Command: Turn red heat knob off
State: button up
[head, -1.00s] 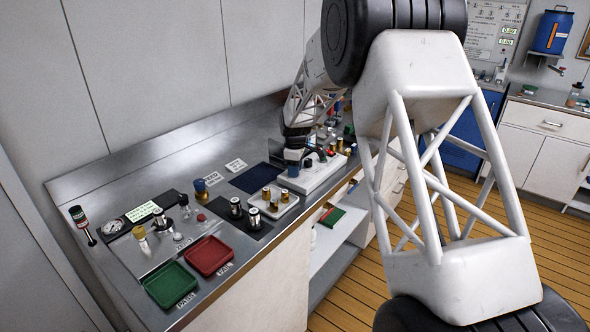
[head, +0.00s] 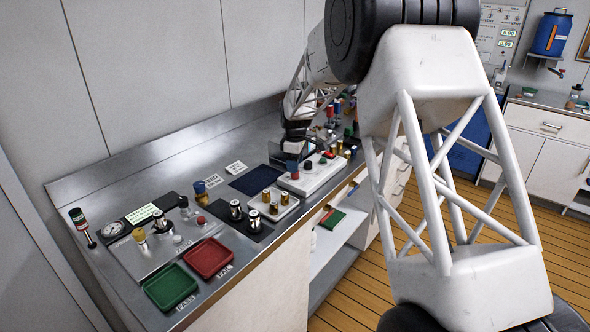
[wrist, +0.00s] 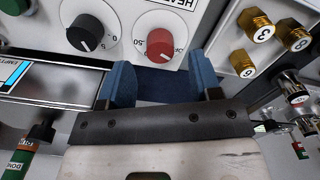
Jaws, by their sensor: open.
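The red heat knob (wrist: 160,37) sits on a white panel (wrist: 125,18) at the top of the wrist view. Its white pointer line and part of the printed scale show, with "50" at its left and part of "OFF" at its right. My gripper (wrist: 163,80) is open and empty, its two blue fingers apart and just below the red knob in the picture, not around it. In the head view the white panel unit (head: 312,180) lies on the steel bench, with my gripper end at its far left side; the fingers are hard to make out there.
A black knob (wrist: 86,33) with its own scale is left of the red one. Brass numbered weights (wrist: 262,27) stand at the right. In the head view, a green tray (head: 170,287) and a red tray (head: 209,258) lie at the bench's near end.

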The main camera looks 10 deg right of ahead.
jog(key=shift+r, duration=2.15)
jog(key=shift+s+r, duration=0.15)
jog(key=s+d+r+m, duration=0.2)
jog(key=s+r, duration=0.2)
jog(key=s, duration=0.5)
jog(key=s+d+r+m+t, duration=0.1)
jog(key=s+r+m, duration=0.3)
jog(key=s, duration=0.6)
jog(key=s+d+r+m, duration=0.1)
jog(key=s+d+r, duration=0.1)
jog(key=s+r, duration=0.5)
jog(key=s+d+f+m, duration=0.1)
jog(key=s+f+m, duration=0.1)
jog(key=s, duration=1.3)
jog(key=s+f+m+t, duration=0.1)
jog(key=s+f+m, duration=0.2)
jog(key=s, duration=1.3)
jog(key=shift+s+d+f+m+t, duration=0.15)
jog(key=shift+d+f+m+t, duration=0.2)
jog(key=shift+m, duration=0.55)
jog(key=shift+r, duration=0.1)
